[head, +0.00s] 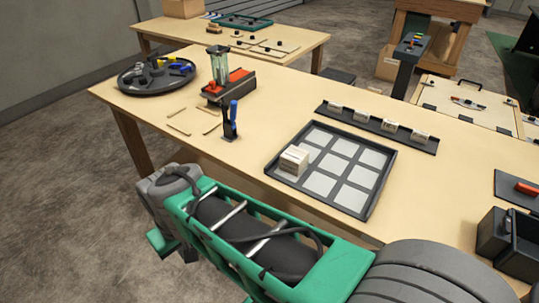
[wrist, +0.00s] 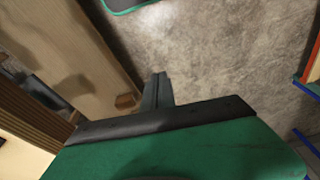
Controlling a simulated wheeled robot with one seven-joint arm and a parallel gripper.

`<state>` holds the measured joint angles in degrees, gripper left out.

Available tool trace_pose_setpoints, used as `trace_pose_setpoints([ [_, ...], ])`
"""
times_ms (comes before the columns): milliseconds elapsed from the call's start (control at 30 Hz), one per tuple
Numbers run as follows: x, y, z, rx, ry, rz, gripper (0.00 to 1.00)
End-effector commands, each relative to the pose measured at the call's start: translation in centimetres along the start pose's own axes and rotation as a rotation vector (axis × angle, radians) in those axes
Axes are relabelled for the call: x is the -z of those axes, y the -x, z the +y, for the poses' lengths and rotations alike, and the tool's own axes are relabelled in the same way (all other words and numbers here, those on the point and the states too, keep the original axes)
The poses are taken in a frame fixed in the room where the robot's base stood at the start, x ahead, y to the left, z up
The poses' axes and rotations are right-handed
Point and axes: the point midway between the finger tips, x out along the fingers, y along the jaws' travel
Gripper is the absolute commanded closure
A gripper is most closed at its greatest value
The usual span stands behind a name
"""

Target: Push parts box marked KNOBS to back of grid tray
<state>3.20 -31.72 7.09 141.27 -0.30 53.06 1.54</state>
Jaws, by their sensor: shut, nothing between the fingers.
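The grid tray (head: 376,197) is dark-rimmed with several pale square cells and lies on the workbench. One pale parts box (head: 294,161) sits in the tray at its near left corner; its marking is too small to read. My gripper (wrist: 158,88) shows in the wrist view with its fingers together and nothing between them, seen against the grey floor. In the head view my green arm crosses the foreground below the bench's near edge, and the gripper cannot be made out there. The box and tray are not recognisable in the wrist view.
A dark rack (head: 378,128) with several small pale blocks stands just behind the tray. A blue-handled tool in a stand (head: 231,123), a red-and-grey device (head: 229,88) and a round parts tray (head: 157,76) are farther left.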

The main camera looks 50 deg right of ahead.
Motion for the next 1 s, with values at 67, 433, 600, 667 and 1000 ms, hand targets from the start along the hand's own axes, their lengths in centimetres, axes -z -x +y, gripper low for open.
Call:
trace_pose_setpoints([
  [67,1.8,4.0,3.3,-0.021,-0.178,-0.021,1.0],
  [433,0.1,17.1,25.7,-0.125,-1.304,-0.139,1.0],
  [600,-1.1,16.8,27.5,-0.132,-1.407,-0.149,1.0],
  [667,-1.2,16.0,27.4,-0.131,-1.404,-0.15,1.0],
  [1000,-2.5,9.0,27.3,-0.131,-1.398,-0.151,1.0],
])
